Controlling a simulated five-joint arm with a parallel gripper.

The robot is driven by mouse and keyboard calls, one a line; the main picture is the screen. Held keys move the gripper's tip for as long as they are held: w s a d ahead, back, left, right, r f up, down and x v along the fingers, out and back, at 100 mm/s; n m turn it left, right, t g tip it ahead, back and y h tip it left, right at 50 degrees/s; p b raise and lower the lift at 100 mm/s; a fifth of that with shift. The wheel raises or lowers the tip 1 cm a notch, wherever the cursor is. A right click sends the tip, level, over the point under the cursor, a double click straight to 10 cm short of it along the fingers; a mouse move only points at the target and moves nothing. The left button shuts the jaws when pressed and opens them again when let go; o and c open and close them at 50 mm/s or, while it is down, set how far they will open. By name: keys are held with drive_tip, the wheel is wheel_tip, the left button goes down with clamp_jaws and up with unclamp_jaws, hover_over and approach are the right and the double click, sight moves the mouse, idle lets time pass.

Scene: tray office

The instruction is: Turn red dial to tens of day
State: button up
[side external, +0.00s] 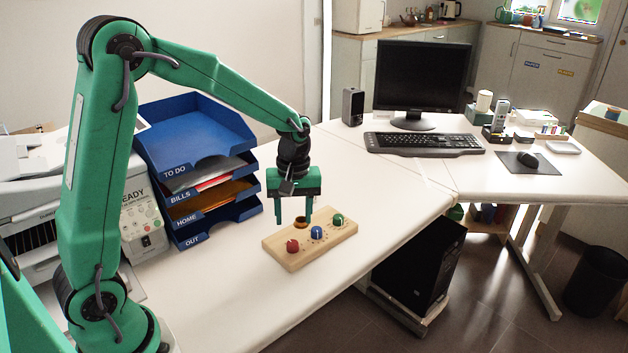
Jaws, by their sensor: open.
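The red dial (292,246) sits at the left end of a wooden board (335,247) on the white desk. A blue dial (316,232) is in the middle and a green dial (338,219) is at the right end. My gripper (294,221) points down over the back of the board, open and empty, above and behind the red dial. The dial markings are too small to read. No day is readable in this view.
A blue tray stack (192,171) labelled TO DO, BILLS, HOME and OUT stands left of the board, with a printer (145,215) beside it. A keyboard (424,143) and monitor (421,80) stand behind at the right. The desk (385,195) right of the board is clear.

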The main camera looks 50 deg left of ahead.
sight(292, 244)
drive_tip(key=shift+f, duration=0.15)
drive_tip(key=shift+s+a+f, duration=0.1)
drive_tip(key=shift+s+f, duration=0.05)
drive_tip(key=shift+f, duration=3.6)
drive_tip(key=c, duration=1)
drive_tip(key=shift+m, duration=0.5)
drive_tip(key=m, duration=0.3)
drive_tip(key=shift+s+m, duration=0.1)
drive_tip(key=shift+m, duration=2.3)
